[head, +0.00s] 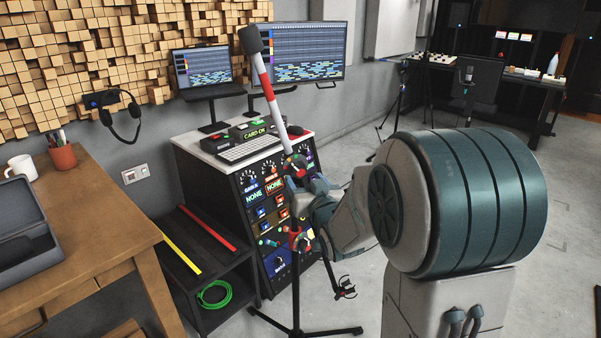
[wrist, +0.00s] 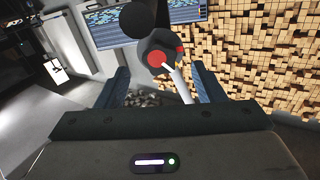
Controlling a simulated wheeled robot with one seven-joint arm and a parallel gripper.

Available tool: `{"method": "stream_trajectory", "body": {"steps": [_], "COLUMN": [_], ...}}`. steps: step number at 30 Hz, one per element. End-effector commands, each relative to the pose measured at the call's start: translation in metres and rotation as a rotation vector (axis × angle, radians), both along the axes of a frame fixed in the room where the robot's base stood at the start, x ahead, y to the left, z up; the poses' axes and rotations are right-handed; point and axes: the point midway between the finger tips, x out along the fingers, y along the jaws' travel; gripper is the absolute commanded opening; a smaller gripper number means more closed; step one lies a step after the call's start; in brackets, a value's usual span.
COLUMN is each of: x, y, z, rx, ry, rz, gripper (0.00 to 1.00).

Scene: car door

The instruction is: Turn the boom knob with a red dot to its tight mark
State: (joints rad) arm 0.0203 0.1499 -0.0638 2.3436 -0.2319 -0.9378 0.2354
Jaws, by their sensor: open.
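The boom knob (wrist: 172,46) is dark, with a large red dot (wrist: 156,59) on its face. In the wrist view it is ahead of my gripper (wrist: 163,80), between the line of the two fingers and slightly above their tips. A white bar runs from near the dot down to the right. My gripper is open, and I see nothing held. In the head view the knob (head: 295,164) is at the top of the stand, just above my gripper (head: 302,186). Whether a finger touches it I cannot tell. No tight mark is readable.
A red and white boom pole (head: 266,88) with a dark microphone (head: 250,39) slants up from the stand. A second red fitting (head: 299,240) is lower on the stand. A rack of panels (head: 262,205) stands close behind. Tripod legs (head: 300,330) spread on the floor.

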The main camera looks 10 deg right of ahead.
Motion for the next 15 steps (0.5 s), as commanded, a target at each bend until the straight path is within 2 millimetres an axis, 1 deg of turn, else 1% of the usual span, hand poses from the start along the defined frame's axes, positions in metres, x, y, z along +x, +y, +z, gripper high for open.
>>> {"method": "stream_trajectory", "body": {"steps": [1, 6, 10, 15], "x": [0.009, 0.031, 0.039, 0.042], "y": [0.001, 0.003, 0.004, 0.004], "z": [0.0, 0.0, 0.0, 0.0], "rx": [0.0, -0.001, 0.0, 0.0], "ry": [0.002, 0.0, 0.0, 0.001], "rz": [0.001, 0.001, 0.0, 0.0], "gripper": [0.62, 0.62, 0.62, 0.62]}}
